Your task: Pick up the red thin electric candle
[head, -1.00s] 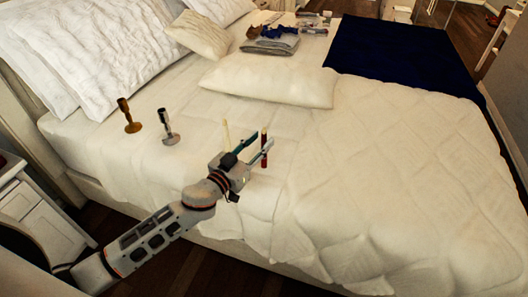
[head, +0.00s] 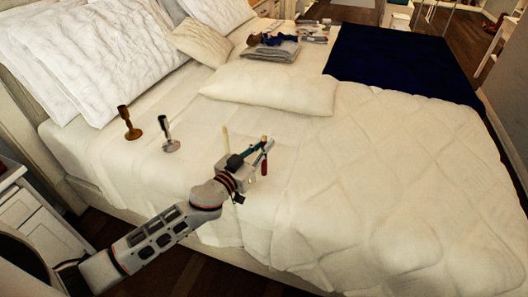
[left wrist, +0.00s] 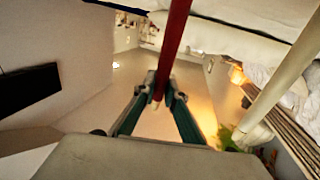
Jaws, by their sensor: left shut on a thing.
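The red thin electric candle (head: 264,165) stands upright over the bed's near left part in the head view. My left gripper (head: 262,149) is shut on it, with the fingers on either side. In the left wrist view the red candle (left wrist: 174,35) runs down from the top edge to between the fingertips (left wrist: 165,88). A pale cream thin candle (head: 225,139) stands just left of my gripper, and it shows large at the right in the left wrist view (left wrist: 283,88). Whether the red candle's base touches the bed is hard to tell. My right gripper is not in view.
A brown candle holder (head: 129,124) and a silver one (head: 168,135) stand on the bed (head: 330,200) to the left. A pillow (head: 270,86) lies behind. Folded clothes (head: 270,50) and a dark blue blanket (head: 400,62) lie farther back. The bed's right part is clear.

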